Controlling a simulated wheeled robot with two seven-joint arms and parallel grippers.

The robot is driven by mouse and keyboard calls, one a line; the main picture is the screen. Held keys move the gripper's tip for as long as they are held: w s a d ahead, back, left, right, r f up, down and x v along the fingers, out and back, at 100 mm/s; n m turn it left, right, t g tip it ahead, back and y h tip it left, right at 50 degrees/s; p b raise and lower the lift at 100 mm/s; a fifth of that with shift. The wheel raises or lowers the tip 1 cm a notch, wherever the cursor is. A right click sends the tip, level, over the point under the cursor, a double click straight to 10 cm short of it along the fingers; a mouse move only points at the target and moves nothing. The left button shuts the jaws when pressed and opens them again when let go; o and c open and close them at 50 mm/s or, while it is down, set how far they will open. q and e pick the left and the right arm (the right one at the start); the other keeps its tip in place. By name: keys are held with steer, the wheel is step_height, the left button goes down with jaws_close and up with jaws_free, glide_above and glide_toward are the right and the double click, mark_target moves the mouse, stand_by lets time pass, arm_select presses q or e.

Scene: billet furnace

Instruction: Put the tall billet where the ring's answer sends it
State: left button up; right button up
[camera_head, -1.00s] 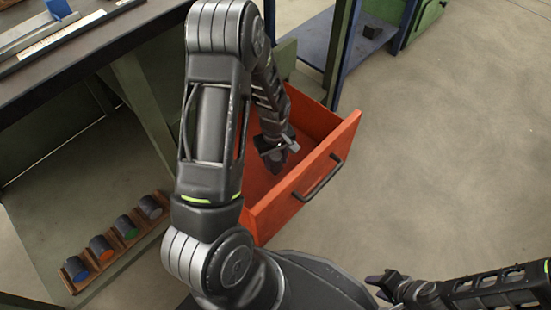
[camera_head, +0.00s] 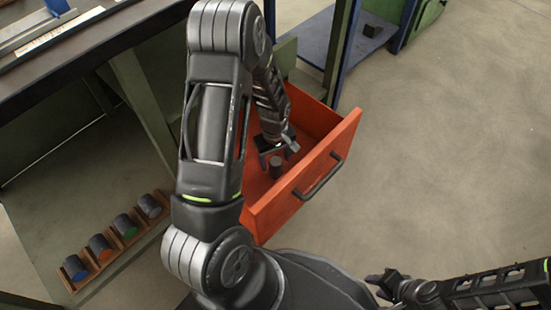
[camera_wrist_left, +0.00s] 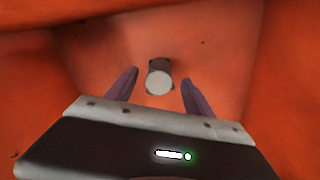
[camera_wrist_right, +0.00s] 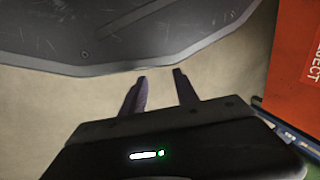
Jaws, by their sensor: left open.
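A small grey cylinder (camera_head: 276,166), which looks like a billet, stands in the open red drawer (camera_head: 301,196). Its pale round top shows in the left wrist view (camera_wrist_left: 159,82). My left gripper (camera_head: 279,151) is inside the drawer, just beyond and above the cylinder. Its fingers (camera_wrist_left: 158,88) are open, one on each side of the cylinder in the wrist view, with gaps on both sides. My right gripper (camera_head: 381,283) is open and empty at the lower right, outside the drawer; its fingers (camera_wrist_right: 159,88) are apart. I cannot make out a ring.
A wooden rack (camera_head: 118,249) holds several cylinders with blue, orange, green and grey ends on the lower left shelf. A dark block (camera_head: 372,30) sits on the blue shelf at the back. The drawer's walls and front surround my left gripper. The floor at right is clear.

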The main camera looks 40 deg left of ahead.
arm_select(q)
steer(key=shift+r, duration=0.4)
step_height(320, 180, up, 12)
steer(key=p, duration=0.5)
steer(key=shift+r, duration=0.15)
steer(key=shift+s, duration=0.1)
